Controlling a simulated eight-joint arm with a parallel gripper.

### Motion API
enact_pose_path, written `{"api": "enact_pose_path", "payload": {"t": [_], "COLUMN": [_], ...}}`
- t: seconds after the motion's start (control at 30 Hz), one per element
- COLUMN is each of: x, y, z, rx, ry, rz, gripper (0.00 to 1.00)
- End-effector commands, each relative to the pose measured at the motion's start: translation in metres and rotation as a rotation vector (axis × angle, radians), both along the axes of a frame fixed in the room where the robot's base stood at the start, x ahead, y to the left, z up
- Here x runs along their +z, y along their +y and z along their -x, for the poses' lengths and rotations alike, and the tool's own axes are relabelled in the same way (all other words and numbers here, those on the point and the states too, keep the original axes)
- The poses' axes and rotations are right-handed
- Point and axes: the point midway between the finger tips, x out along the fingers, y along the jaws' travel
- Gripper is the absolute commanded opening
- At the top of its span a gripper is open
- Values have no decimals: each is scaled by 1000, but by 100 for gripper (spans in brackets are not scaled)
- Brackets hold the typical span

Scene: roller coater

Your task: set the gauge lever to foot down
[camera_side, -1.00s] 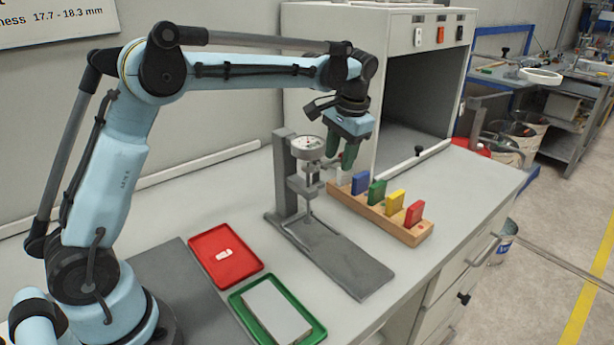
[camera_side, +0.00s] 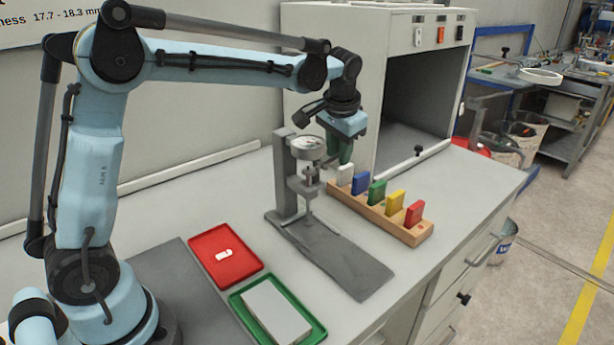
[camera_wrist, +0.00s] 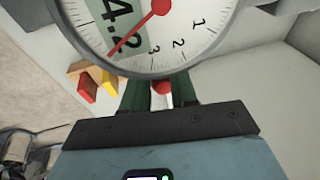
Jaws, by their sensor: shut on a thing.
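The dial gauge (camera_side: 307,144) is held on a grey stand (camera_side: 287,185) with a long grey base plate (camera_side: 345,265). In the wrist view its round white dial (camera_wrist: 180,50) with a red needle fills the top. My gripper (camera_side: 341,158) is just right of the dial in the side view. In the wrist view its green fingers (camera_wrist: 162,92) are shut on a small red knob (camera_wrist: 162,87) below the dial, which looks like the end of the gauge lever. The rest of the lever is mostly hidden. The gauge foot (camera_side: 309,215) is low, near the plate; contact is unclear.
A wooden rack (camera_side: 385,221) with several coloured blocks stands close right of the gauge. A red tray (camera_side: 236,273) with a small white piece and a green tray (camera_side: 315,332) with a grey slab lie in front left. A grey cabinet (camera_side: 330,70) stands behind.

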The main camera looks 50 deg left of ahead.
Motion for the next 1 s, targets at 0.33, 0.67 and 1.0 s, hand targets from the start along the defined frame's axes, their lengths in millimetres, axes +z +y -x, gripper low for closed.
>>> {"api": "enact_pose_path", "payload": {"t": [0.33,0.67,1.0], "x": [10,14,14], "y": [-2,-2,-3], "z": [8,11,11], "rx": [-3,-3,-4], "ry": [-229,-334,-345], "rz": [4,5,5], "gripper": [0,0,0]}}
